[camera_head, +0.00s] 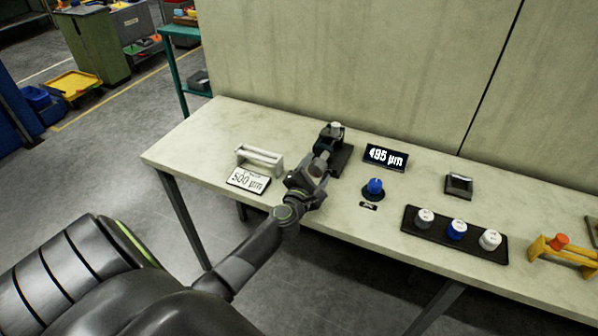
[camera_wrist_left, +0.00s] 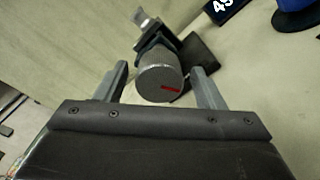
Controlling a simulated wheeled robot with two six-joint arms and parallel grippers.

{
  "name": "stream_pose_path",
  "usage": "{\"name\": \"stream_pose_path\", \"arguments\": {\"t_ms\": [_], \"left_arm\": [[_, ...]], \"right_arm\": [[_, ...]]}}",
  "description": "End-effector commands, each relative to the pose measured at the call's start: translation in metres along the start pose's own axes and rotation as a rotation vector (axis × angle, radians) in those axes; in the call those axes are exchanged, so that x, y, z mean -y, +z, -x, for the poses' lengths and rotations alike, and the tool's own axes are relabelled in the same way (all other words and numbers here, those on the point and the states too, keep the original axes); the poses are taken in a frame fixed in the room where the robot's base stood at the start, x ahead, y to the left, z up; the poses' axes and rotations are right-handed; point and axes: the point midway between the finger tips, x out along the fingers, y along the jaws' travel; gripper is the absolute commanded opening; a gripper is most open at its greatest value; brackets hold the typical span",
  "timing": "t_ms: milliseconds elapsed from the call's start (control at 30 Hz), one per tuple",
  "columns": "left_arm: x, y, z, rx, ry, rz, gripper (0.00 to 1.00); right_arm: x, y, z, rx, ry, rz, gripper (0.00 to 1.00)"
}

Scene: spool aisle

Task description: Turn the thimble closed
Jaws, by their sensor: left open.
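The thimble (camera_wrist_left: 160,82) is a grey knurled cylinder with a red mark on its end face, seen in the left wrist view. It belongs to a micrometer (camera_head: 334,131) on a dark base (camera_head: 343,160) on the bench. My left gripper (camera_head: 318,168) comes to the thimble from the front. In the left wrist view its two fingers (camera_wrist_left: 159,70) are open, one on each side of the thimble, with gaps visible. In the head view the gripper partly hides the thimble. A dark display (camera_head: 385,156) beside it reads 495 µm. A card (camera_head: 248,180) reads 500 µm. My right gripper is out of view.
A white handle-like block (camera_head: 260,158) stands left of the micrometer. A blue knob (camera_head: 374,187) is to its right. A black tray (camera_head: 454,252) holds grey, blue and white spools. A yellow stand (camera_head: 562,254) is at far right. A wall panel rises behind the bench.

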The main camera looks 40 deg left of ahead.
Motion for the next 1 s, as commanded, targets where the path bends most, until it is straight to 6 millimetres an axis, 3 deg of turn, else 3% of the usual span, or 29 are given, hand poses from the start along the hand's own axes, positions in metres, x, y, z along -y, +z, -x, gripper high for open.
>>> {"name": "stream_pose_path", "arguments": {"t_ms": [400,600,800,1000], "left_arm": [[0.000,-0.001,0.091,-0.003,-0.001,0.001,0.63],[0.001,-0.001,0.125,-0.002,-0.001,0.001,0.63],[0.001,0.000,0.142,-0.001,0.000,0.000,0.63],[0.000,0.000,0.145,0.000,0.000,0.000,0.63]], "right_arm": [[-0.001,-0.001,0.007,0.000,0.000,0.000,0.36],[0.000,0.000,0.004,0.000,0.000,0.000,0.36],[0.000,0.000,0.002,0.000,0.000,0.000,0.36],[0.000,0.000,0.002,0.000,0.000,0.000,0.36]]}}
